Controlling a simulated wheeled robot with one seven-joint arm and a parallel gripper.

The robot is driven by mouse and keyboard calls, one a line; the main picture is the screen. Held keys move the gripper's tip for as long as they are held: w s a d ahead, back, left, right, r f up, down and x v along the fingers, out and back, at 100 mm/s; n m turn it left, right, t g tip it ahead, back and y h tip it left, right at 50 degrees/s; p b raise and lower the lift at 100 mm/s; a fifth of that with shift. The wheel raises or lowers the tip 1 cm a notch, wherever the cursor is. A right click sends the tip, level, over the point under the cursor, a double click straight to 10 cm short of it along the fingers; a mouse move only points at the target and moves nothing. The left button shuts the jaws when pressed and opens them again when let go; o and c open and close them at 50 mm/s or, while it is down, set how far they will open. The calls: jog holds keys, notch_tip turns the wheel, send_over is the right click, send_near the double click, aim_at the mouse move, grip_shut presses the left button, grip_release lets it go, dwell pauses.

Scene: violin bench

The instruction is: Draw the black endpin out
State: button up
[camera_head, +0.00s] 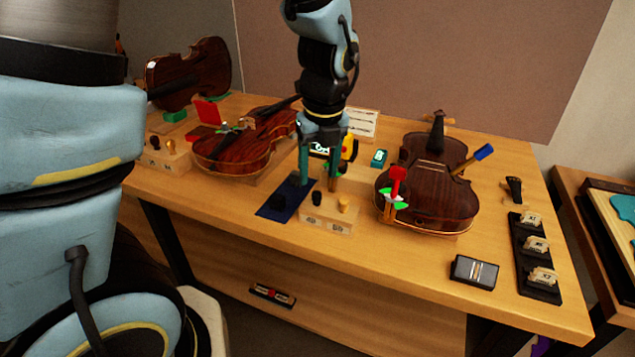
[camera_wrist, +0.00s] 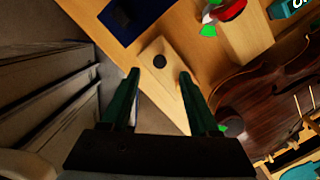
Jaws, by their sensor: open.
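A pale wooden block (camera_head: 328,217) stands near the bench's front edge. A black endpin (camera_head: 317,199) stands upright in its left part and a yellow pin (camera_head: 343,205) in its right part. My gripper (camera_head: 320,186) is open and empty, pointing down over this block. In the wrist view the black endpin (camera_wrist: 159,61) is a dark round top on the block (camera_wrist: 168,85). It lies roughly between the directions of the two fingertips (camera_wrist: 160,72), and the fingers do not visibly touch it. The yellow pin does not show clearly in the wrist view.
A blue mat (camera_head: 272,212) lies left of the block. A violin (camera_head: 428,192) with a red-and-green clamp (camera_head: 397,185) lies to the right. Another violin (camera_head: 245,145) and a second pin block (camera_head: 167,158) are at left. A black box (camera_head: 474,271) sits front right.

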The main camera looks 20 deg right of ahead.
aim_at(317, 193)
jog(key=shift+w+f+p, duration=0.15)
jog(key=shift+w+f, duration=0.05)
jog(key=shift+f, duration=1.2)
jog(key=shift+w+f+p, duration=0.15)
jog(key=shift+w+f, duration=0.05)
jog(key=shift+f, duration=1.15)
grip_shut()
